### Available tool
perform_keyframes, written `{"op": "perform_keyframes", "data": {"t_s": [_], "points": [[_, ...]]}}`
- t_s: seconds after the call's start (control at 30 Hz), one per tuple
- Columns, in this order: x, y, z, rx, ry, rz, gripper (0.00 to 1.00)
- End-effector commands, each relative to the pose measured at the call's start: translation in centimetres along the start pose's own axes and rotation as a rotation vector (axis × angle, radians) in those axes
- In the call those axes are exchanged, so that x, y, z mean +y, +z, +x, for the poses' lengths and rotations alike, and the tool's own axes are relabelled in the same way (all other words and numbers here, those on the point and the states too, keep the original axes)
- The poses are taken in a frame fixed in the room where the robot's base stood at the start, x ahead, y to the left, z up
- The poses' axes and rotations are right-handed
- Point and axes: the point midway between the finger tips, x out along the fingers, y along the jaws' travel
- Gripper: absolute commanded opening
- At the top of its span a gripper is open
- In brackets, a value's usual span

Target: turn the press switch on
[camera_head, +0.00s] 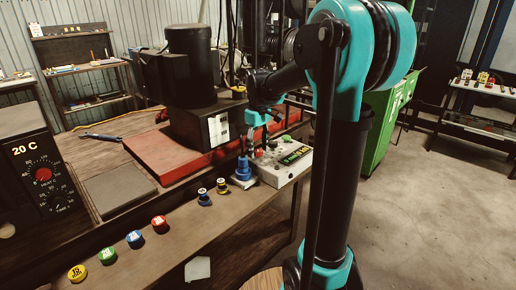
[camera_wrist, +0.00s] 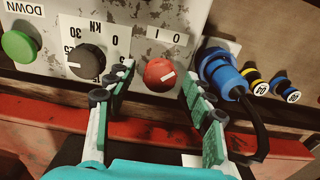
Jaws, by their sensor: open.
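The press switch is a round red knob (camera_wrist: 159,74) on the grey control box (camera_wrist: 140,45), below the marks "I" and "O". A white line on the knob slants up toward its right edge. My gripper (camera_wrist: 160,76) is open, with one finger left of the knob and the other right of it; contact cannot be told. The left finger is close to the dark "KN" dial (camera_wrist: 86,61), and the right one is close to a blue connector (camera_wrist: 222,72). In the head view, my gripper (camera_head: 262,138) is at the control box (camera_head: 288,166), and the knob is hard to make out.
A green button (camera_wrist: 18,46) marked "DOWN" is at the box's left. A black cable leaves the connector. Two small spools (camera_head: 204,197) (camera_head: 222,186) and several coloured caps (camera_head: 160,224) stand along the bench. The dark press (camera_head: 190,100) and red base (camera_head: 165,150) are behind.

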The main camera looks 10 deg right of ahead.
Motion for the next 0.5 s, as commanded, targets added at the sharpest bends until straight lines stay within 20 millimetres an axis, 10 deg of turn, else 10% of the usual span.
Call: {"op": "perform_keyframes", "data": {"t_s": [0.13,0.5], "points": [[0.0,0.0,-0.02,0.0,0.0,0.0,0.52],[0.0,0.0,-0.04,0.0,0.0,0.0,0.06]]}}
